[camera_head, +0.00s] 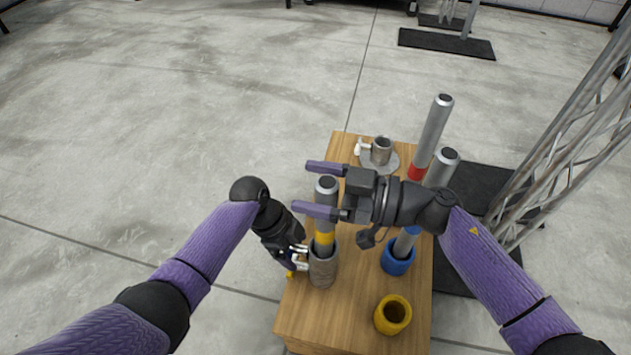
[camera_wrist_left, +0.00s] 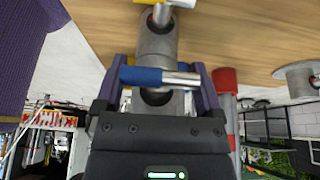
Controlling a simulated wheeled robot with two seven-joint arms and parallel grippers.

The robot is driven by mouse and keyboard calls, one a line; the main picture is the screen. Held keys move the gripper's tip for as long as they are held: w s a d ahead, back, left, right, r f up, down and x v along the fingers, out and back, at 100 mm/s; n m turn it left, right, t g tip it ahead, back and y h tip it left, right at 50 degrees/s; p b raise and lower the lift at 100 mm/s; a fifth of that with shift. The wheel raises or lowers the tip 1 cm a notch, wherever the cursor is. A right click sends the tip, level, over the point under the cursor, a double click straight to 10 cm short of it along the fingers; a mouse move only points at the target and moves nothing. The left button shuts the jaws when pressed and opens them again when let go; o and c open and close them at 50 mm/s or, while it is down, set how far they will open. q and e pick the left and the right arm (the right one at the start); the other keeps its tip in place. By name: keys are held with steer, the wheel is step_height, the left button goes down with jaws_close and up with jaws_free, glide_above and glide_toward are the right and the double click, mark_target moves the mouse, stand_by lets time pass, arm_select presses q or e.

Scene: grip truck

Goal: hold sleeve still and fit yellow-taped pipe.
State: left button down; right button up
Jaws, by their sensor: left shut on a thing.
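The grey sleeve (camera_head: 322,270) stands upright near the left edge of the wooden table top. My left gripper (camera_head: 302,256) is shut on it from the left; the wrist view shows the sleeve (camera_wrist_left: 157,45) between the fingers (camera_wrist_left: 159,68), with a blue-ended T-handle (camera_wrist_left: 145,76) across it. The yellow-taped pipe (camera_head: 325,237) stands upright, its lower end inside the sleeve's mouth; how deep is hidden. My right gripper (camera_head: 320,188) is open, its purple fingers apart on either side of the pipe's upper end. I cannot tell whether they touch it.
A blue collar (camera_head: 398,263) holding a pipe and an empty yellow collar (camera_head: 393,316) are on the table (camera_head: 345,305). A red-taped pipe (camera_head: 432,135), another grey pipe (camera_head: 443,166) and a flanged socket (camera_head: 381,151) stand at the back. A metal truss (camera_head: 560,140) rises at the right.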

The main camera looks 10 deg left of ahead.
steer(key=d, duration=1.2)
steer(key=shift+s, duration=0.1)
arm_select(q)
jaws_free()
steer(key=shift+r, duration=0.1)
